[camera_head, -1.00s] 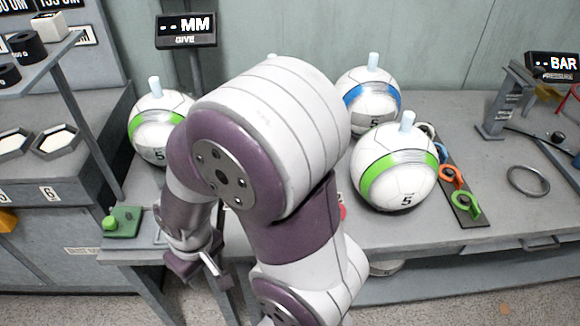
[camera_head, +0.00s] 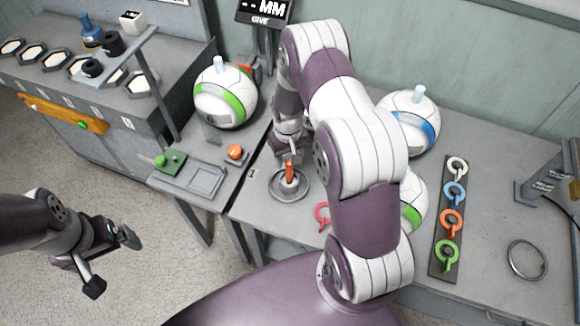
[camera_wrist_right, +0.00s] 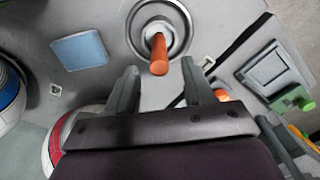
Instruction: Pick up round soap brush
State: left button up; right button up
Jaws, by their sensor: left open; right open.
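The round soap brush (camera_head: 289,173) appears to be the orange-handled piece standing upright in a round grey dish (camera_head: 274,192) on the table. In the right wrist view its orange handle (camera_wrist_right: 159,56) points toward the camera, with the dish ring around its base. My right gripper (camera_head: 287,150) is just above and behind the handle in the head view. In the wrist view its open fingers (camera_wrist_right: 158,82) lie either side of the handle's line, apart from it and empty. My left gripper (camera_head: 112,262) is open and empty, low over the floor at the left.
Balls with a green band (camera_head: 226,97) and a blue band (camera_head: 408,122) stand behind; another ball is partly hidden by my right arm. An orange button (camera_head: 235,152) and a green-knobbed box (camera_head: 170,161) are left of the dish. A rack of coloured rings (camera_head: 447,225) is at right.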

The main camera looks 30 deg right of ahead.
aim_at(289, 171)
jog(key=shift+d+f, duration=0.1)
jog(key=shift+f, duration=0.6)
jog(key=f, duration=0.1)
jog(key=f+p, duration=0.1)
jog(key=f, duration=0.3)
jog(key=shift+s+p, duration=0.25)
jog(key=shift+p, duration=0.15)
jog(key=shift+f, duration=0.35)
grip_shut()
